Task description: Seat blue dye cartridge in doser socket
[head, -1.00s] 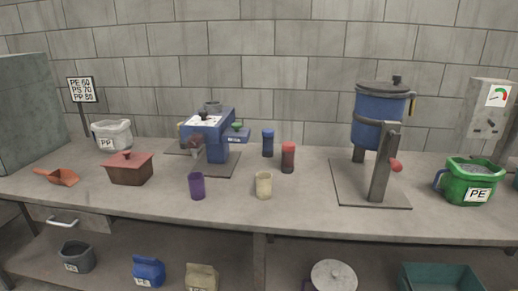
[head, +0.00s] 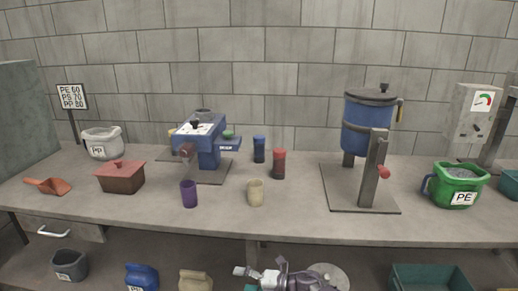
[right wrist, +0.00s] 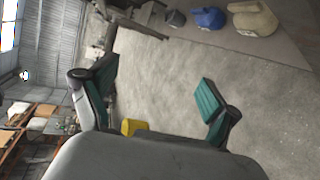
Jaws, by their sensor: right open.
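The blue dye cartridge (head: 259,149) stands upright on the bench, a little right of the blue doser (head: 210,150). A dark red cartridge (head: 279,163) stands just in front and to the right of it. I cannot make out the doser's socket clearly at this size. My right gripper (head: 246,279) shows at the bottom of the head view, in front of the bench and below its top, well away from the cartridge. In the right wrist view its two green-padded fingers (right wrist: 155,97) are wide apart with nothing between them. My left gripper is not in view.
A purple cup (head: 189,194) and a cream cup (head: 255,193) stand near the bench's front edge. A blue hopper (head: 368,125) on a stand and a green PE bucket (head: 458,184) are to the right. A brown lidded box (head: 121,178) is left.

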